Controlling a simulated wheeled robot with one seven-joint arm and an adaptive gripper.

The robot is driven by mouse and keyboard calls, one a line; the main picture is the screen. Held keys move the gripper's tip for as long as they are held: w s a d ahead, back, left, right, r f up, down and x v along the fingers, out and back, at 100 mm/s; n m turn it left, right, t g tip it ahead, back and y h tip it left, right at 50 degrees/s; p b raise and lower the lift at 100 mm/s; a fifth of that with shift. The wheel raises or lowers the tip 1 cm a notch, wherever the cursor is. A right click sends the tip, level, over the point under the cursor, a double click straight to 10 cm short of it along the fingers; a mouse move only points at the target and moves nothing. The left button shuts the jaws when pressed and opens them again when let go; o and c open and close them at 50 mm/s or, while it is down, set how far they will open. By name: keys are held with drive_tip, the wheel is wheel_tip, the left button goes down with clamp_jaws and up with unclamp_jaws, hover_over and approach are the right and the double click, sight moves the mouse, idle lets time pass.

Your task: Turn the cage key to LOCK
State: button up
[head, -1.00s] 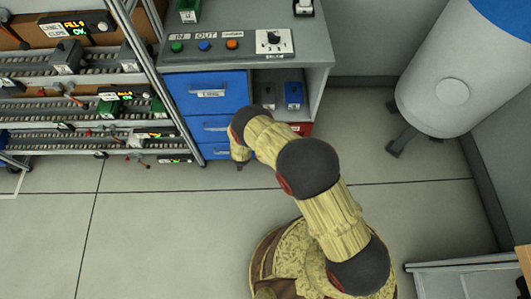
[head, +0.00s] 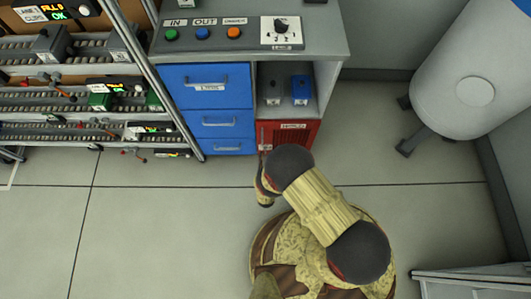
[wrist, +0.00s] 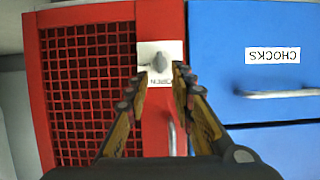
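The red cage (head: 290,133) with a mesh door is at the bottom right of the blue cabinet in the head view, and it fills the left of the wrist view (wrist: 85,90). A small white lock plate (wrist: 174,48) with a grey key (wrist: 159,62) is on its red frame. The plate's lettering is too small and partly covered to read. My gripper (wrist: 161,73) is open in the wrist view, its fingertips close in front of the plate, one on each side of the key. Contact cannot be told. In the head view my arm mostly hides the gripper.
Blue drawers (head: 210,88) stand beside the cage; the wrist view shows an upside-down CHOCKS label (wrist: 272,55) and a drawer handle (wrist: 285,93). A panel with buttons and a dial (head: 282,31) is above. Conveyor racks (head: 60,100) are left, a white tank (head: 470,80) right. Floor is clear around my base.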

drive_tip(key=b+x, duration=0.1)
drive_tip(key=x, duration=0.3)
drive_tip(key=shift+w+f, duration=0.15)
drive_tip(key=shift+w, duration=0.1)
clamp_jaws()
idle(0.4)
